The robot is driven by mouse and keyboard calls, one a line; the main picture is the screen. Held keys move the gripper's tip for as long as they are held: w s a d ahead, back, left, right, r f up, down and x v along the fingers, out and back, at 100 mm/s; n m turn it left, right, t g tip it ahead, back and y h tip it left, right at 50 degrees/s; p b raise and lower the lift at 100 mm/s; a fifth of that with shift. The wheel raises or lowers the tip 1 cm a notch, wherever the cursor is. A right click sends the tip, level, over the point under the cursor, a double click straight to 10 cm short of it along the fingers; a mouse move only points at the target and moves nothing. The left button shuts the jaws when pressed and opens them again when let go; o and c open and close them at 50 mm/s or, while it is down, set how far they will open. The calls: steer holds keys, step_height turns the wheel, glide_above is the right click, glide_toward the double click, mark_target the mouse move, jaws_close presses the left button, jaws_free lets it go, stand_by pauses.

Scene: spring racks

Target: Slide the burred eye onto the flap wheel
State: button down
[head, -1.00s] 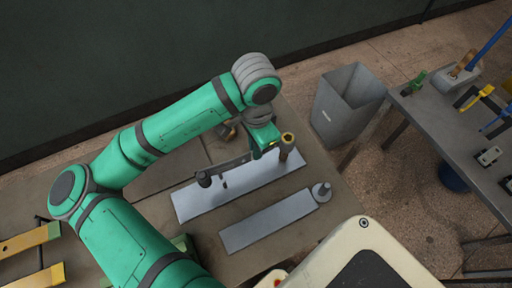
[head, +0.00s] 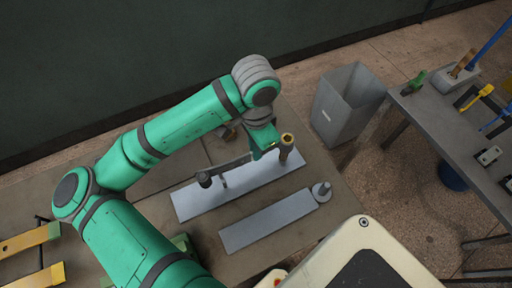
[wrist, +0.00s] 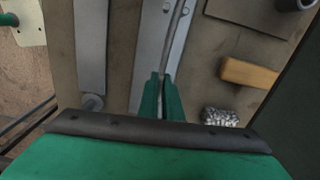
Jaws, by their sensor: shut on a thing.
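My gripper (head: 258,154) is shut on a thin grey spring bar standing on edge (head: 236,163). The bar also runs up from between my fingertips (wrist: 160,80) in the wrist view (wrist: 175,25). A dark round end (head: 205,180) shows at its left, and a dark upright cylinder with a brass-coloured top (head: 287,145) at its right; I cannot tell which is the burred eye. A grey round stepped piece (head: 321,191) stands at the right end of the near plate and shows in the wrist view (wrist: 92,103). It may be the flap wheel; I cannot tell.
The far plate (head: 190,204) lies under the bar; the near plate (head: 262,224) lies in front. A wooden-handled wire brush (wrist: 247,73) lies beside the far plate. A grey bin (head: 348,105) stands past the bench's right edge. A second table (head: 450,130) holds tools.

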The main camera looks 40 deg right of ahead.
steer(key=shift+f, duration=3.5)
stand_by(0.4)
steer(key=c, duration=1.9)
jaws_free()
steer(key=shift+o, duration=0.2)
step_height(320, 180, up, 11)
steer(key=shift+f, duration=0.1)
